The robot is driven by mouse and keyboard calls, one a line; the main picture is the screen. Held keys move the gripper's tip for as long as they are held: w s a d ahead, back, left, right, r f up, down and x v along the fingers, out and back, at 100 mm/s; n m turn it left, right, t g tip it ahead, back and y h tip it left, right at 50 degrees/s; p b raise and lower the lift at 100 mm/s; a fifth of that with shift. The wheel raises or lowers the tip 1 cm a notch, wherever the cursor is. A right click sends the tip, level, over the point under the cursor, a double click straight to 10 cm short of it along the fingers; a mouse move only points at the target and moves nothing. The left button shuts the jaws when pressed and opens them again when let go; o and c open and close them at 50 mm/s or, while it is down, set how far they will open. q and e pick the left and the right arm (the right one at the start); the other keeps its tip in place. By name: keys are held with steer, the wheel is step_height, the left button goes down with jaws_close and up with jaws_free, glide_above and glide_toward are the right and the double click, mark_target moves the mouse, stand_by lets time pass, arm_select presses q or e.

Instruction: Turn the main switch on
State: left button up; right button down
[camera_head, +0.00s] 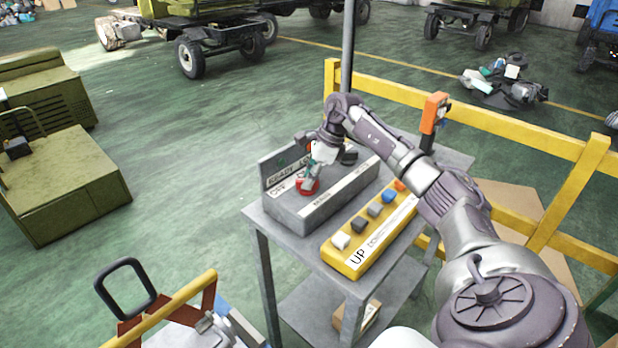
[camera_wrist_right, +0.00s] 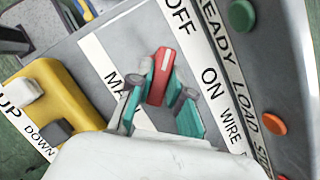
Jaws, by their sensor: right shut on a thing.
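The main switch is a red knob (camera_wrist_right: 160,77) on the sloping grey control box (camera_head: 318,208), between the printed words OFF and ON. In the wrist view its white-marked end points up the picture, nearer to OFF than to ON. The knob also shows in the head view (camera_head: 308,187), partly covered by my gripper. My right gripper (camera_wrist_right: 162,88) is shut on the knob, with one teal finger on each side of it. In the head view the right gripper (camera_head: 311,178) reaches down onto the box. My left gripper is not in view.
A yellow button box (camera_head: 347,262) marked UP lies beside the grey box on the grey metal table (camera_head: 292,257). Green (camera_wrist_right: 242,15) and orange (camera_wrist_right: 274,124) buttons sit near the switch. An orange device (camera_head: 434,112) and yellow railing (camera_head: 480,126) stand behind.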

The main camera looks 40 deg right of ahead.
steer(key=shift+m, duration=0.4)
steer(key=m+t+h, duration=0.1)
steer(key=m, duration=0.2)
steer(key=m+h, duration=0.1)
steer(key=m, duration=0.1)
steer(key=m+h+b, duration=0.1)
steer(key=m, duration=0.2)
steer(key=shift+a+t, duration=0.2)
steer(key=shift+t, duration=0.1)
steer(key=m+h, duration=0.2)
steer(key=m, duration=0.2)
steer(key=shift+a+m+b, duration=0.1)
steer(key=shift+m+b, duration=0.3)
steer(key=m+g+h+b, duration=0.1)
steer(key=m, duration=0.3)
steer(key=shift+r, duration=0.1)
steer(key=shift+m+h, duration=0.3)
steer(key=c, duration=1.1)
jaws_free()
